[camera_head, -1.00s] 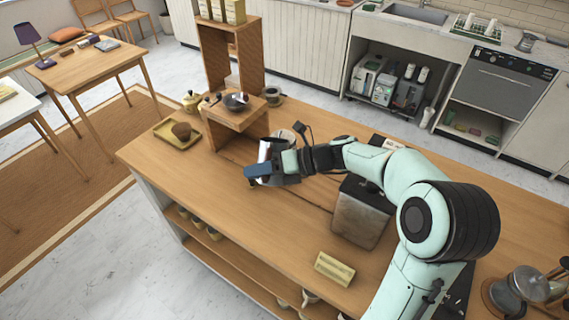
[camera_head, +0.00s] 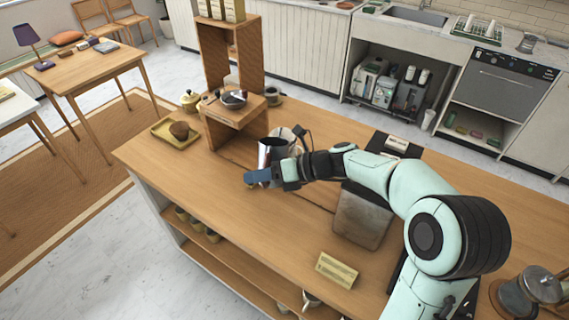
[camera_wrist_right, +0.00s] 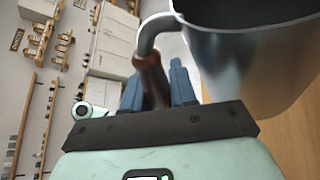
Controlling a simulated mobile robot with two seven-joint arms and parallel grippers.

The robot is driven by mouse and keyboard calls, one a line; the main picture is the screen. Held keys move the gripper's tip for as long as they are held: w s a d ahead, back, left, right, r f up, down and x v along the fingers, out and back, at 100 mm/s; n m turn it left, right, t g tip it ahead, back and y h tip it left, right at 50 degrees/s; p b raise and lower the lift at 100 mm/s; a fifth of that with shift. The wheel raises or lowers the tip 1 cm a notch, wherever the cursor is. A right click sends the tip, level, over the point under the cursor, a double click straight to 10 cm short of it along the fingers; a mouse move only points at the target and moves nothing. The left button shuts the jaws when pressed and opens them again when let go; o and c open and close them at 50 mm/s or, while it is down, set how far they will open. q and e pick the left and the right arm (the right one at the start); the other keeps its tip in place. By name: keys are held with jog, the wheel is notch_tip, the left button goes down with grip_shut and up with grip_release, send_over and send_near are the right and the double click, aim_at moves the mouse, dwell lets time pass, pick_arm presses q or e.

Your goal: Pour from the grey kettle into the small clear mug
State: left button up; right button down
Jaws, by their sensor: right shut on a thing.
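The grey kettle (camera_head: 272,151) is a shiny metal vessel above the middle of the wooden counter. My right gripper (camera_head: 264,177) is at its near side. In the right wrist view the kettle (camera_wrist_right: 255,65) fills the upper right, and its brown handle grip (camera_wrist_right: 152,82) lies between my blue fingers (camera_wrist_right: 158,88), which are shut on it. The kettle looks roughly upright in the head view; its spout and contents are hidden. I cannot clearly pick out the small clear mug. A pale round object (camera_head: 289,137) is partly hidden behind the kettle. My left gripper is not in view.
A wooden stand (camera_head: 235,112) holding a dark bowl is left of the kettle. A yellow tray (camera_head: 172,139) with a brown bowl lies farther left. The counter's front left is clear.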

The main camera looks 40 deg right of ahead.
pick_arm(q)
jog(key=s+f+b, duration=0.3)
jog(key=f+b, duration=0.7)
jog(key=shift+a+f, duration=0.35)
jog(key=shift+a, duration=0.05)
pick_arm(e)
notch_tip(320, 180, down, 7)
jog(key=a+n+t+h, duration=0.1)
jog(key=n, duration=0.1)
jog(key=shift+s+f+n+h, duration=0.2)
jog(key=shift+s+n+h, duration=0.1)
jog(key=shift+s+n, duration=0.1)
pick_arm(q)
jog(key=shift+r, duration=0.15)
pick_arm(e)
jog(key=shift+r, duration=0.15)
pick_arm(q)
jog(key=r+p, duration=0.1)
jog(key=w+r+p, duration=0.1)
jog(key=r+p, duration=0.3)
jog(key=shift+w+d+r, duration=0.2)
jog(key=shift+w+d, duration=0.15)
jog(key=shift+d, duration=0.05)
pick_arm(e)
jog(key=r, duration=0.3)
jog(key=w+d+r, duration=0.1)
jog(key=r, duration=0.1)
jog(key=shift+d, duration=0.1)
